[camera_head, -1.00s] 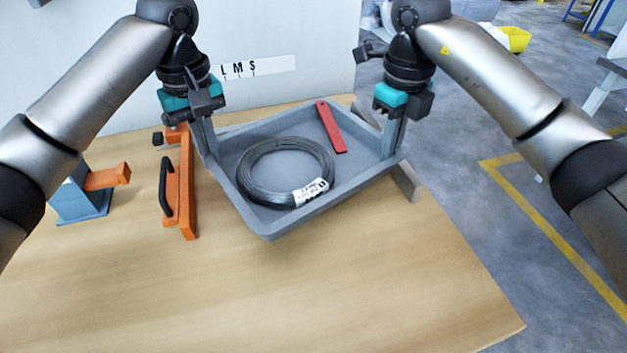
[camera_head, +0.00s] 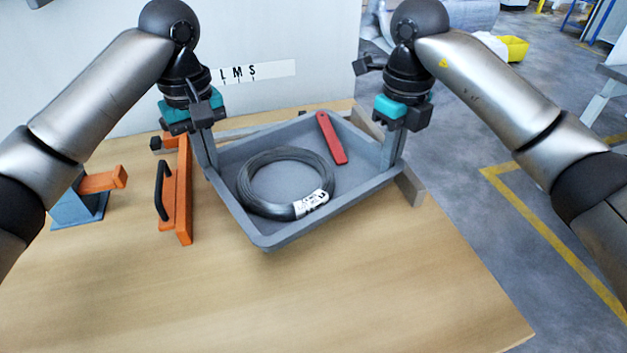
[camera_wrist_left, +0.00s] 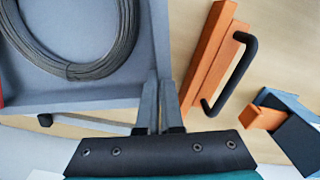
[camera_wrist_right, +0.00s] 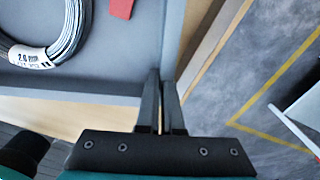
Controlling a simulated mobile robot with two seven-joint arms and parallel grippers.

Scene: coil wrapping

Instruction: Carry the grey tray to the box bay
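The grey tray (camera_head: 262,238) is in the middle of the head view, over the wooden table. A coil of dark wire (camera_head: 248,190) with a white label and a red flat bar (camera_head: 331,138) lie in it. My left gripper (camera_head: 209,160) is at the tray's left wall, its fingers closed together on the rim; the left wrist view shows them at the wall (camera_wrist_left: 152,60). My right gripper (camera_head: 397,155) is closed on the right wall, and the right wrist view shows that wall between or against its fingers (camera_wrist_right: 172,40). I cannot tell how high the tray is above the table.
An orange fixture with a black handle (camera_head: 182,200) stands close to the tray's left side. A blue-grey stand with an orange block (camera_head: 80,205) is further left. A panel marked LMS (camera_head: 255,71) is behind. The table's front (camera_head: 300,300) is bare.

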